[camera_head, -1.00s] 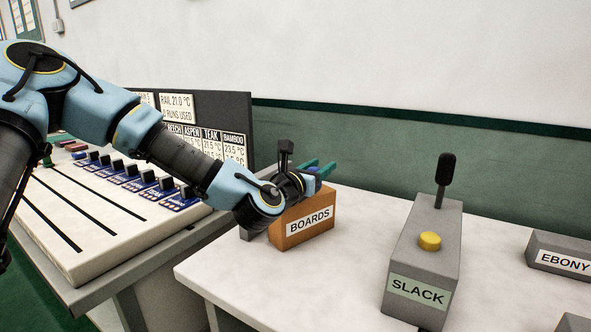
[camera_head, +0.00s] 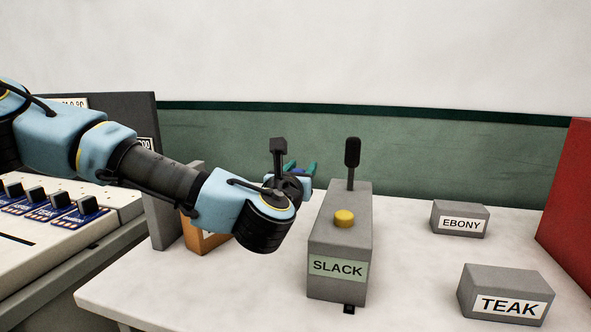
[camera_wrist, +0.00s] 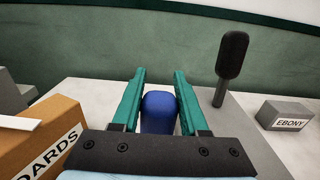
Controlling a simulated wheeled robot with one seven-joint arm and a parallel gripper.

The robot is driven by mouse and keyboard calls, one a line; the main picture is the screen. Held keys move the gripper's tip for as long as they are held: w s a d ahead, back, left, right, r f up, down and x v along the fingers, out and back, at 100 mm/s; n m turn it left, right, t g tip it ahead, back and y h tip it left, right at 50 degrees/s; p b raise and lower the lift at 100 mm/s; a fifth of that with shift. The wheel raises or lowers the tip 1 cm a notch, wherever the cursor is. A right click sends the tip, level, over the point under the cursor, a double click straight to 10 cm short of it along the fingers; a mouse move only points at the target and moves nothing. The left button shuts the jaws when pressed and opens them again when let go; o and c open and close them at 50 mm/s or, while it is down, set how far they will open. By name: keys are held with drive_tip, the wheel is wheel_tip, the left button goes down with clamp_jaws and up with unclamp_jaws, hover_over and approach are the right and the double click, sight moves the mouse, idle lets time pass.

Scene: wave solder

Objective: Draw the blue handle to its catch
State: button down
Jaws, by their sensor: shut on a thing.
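My gripper (camera_head: 302,166) is shut on a blue, round-topped piece (camera_wrist: 158,112). In the wrist view the piece sits between the two green fingers. Its lower end is hidden behind my gripper's body, so I cannot tell whether it is joined to anything or is the blue handle. In the head view my gripper is above the white table, just left of the grey SLACK box (camera_head: 338,240). That box carries a yellow button (camera_head: 344,217) and an upright black lever (camera_head: 352,160), which also shows in the wrist view (camera_wrist: 231,58). I see no catch that I can make out.
The orange BOARDS box (camera_head: 192,235) is left of SLACK, partly hidden by my arm. Grey EBONY (camera_head: 460,207) and TEAK (camera_head: 490,283) blocks stand to the right, before a red panel (camera_head: 568,220). The white table (camera_head: 410,270) is bare between SLACK and these blocks.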

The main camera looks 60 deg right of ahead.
drive_tip(key=shift+s+r+g, duration=0.1)
drive_tip(key=shift+s+g, duration=0.2)
drive_tip(key=shift+s, duration=0.35)
drive_tip(key=c, duration=0.8)
unclamp_jaws()
drive_tip(key=shift+s+d, duration=0.1)
drive_tip(key=shift+d, duration=0.05)
drive_tip(key=o, duration=0.4)
drive_tip(key=shift+w, duration=0.2)
drive_tip(key=b+v, duration=0.1)
drive_tip(key=v, duration=0.9)
drive_tip(key=shift+s+a, duration=0.1)
drive_tip(key=shift+a, duration=0.3)
